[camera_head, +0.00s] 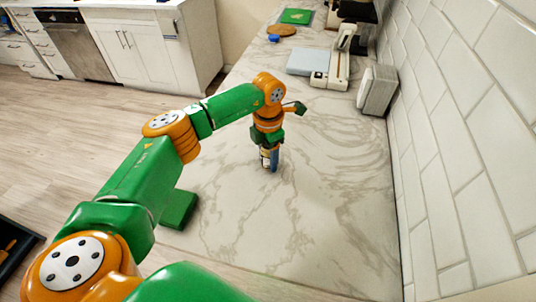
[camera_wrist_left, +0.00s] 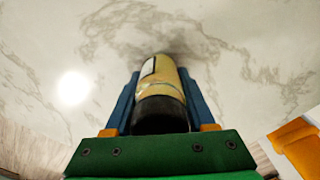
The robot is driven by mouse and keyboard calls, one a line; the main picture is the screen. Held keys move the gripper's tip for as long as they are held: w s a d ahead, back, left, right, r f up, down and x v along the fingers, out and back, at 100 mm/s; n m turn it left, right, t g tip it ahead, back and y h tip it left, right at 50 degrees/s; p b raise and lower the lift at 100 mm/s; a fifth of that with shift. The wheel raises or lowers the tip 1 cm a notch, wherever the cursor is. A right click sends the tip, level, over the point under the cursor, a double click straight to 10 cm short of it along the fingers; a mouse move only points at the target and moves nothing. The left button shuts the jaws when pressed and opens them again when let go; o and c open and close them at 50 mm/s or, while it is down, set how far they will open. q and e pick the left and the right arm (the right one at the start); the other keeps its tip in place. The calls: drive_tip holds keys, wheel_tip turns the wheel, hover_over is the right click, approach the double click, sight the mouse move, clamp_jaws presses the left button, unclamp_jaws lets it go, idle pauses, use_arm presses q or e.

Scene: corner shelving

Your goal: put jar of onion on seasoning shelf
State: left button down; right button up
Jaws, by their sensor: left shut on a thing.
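A small jar with yellowish contents and a dark lid (camera_wrist_left: 160,90) is between the two blue fingers of my left gripper (camera_wrist_left: 158,98) in the left wrist view. The fingers are shut on its sides. In the head view my left gripper (camera_head: 270,159) points down over the marble counter, and only a small part of the jar (camera_head: 265,158) shows beside the fingers. I cannot tell whether the jar touches the counter. Its label is not readable. No seasoning shelf shows in either view. My right gripper is not in view.
The marble counter (camera_head: 330,215) is clear around the gripper. A white tiled wall (camera_head: 455,140) runs along its right side. A white box-shaped thing (camera_head: 377,90) stands against the wall. A scale-like device (camera_head: 335,66), a round brown board (camera_head: 281,30) and a green board (camera_head: 297,16) are further back.

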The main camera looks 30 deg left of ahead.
use_arm(q)
drive_tip(key=shift+c, duration=1.2)
unclamp_jaws()
